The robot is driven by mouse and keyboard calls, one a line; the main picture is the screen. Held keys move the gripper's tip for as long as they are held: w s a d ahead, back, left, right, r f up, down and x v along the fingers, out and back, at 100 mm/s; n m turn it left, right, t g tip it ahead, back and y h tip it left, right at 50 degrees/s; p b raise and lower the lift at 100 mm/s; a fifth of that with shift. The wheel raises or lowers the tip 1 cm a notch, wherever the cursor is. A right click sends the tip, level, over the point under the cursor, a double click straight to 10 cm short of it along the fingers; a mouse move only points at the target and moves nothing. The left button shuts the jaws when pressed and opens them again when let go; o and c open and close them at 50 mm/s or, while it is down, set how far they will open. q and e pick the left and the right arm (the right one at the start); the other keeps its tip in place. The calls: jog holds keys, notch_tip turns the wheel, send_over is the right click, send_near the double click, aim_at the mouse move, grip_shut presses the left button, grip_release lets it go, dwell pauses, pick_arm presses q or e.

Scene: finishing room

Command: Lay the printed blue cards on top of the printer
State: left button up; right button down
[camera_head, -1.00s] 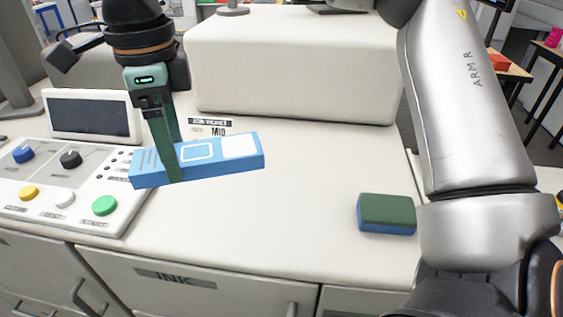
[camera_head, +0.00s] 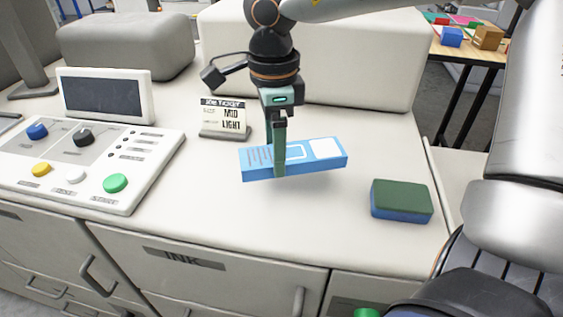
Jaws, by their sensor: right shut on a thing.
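My left gripper is not in view.
A green and blue sponge-like block (camera_head: 402,200) lies to the right. A control panel (camera_head: 92,170) with coloured buttons and a screen (camera_head: 105,96) stand at left. A job ticket stand (camera_head: 224,119) is behind the cards. A raised housing (camera_head: 365,60) closes off the back.

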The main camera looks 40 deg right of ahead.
jog(key=shift+s+d+f, duration=0.1)
jog(key=shift+d+f, duration=0.2)
jog(key=shift+f, duration=0.1)
jog(key=f, duration=0.3)
jog(key=shift+s+d+f, duration=0.1)
jog(key=shift+d+f, duration=0.1)
jog(key=shift+d, duration=0.05)
jog(key=shift+f, duration=0.3)
grip_release()
jog(key=shift+r, duration=0.1)
notch_tip(320, 180, up, 12)
jog(key=shift+r, duration=0.15)
dwell(0.4)
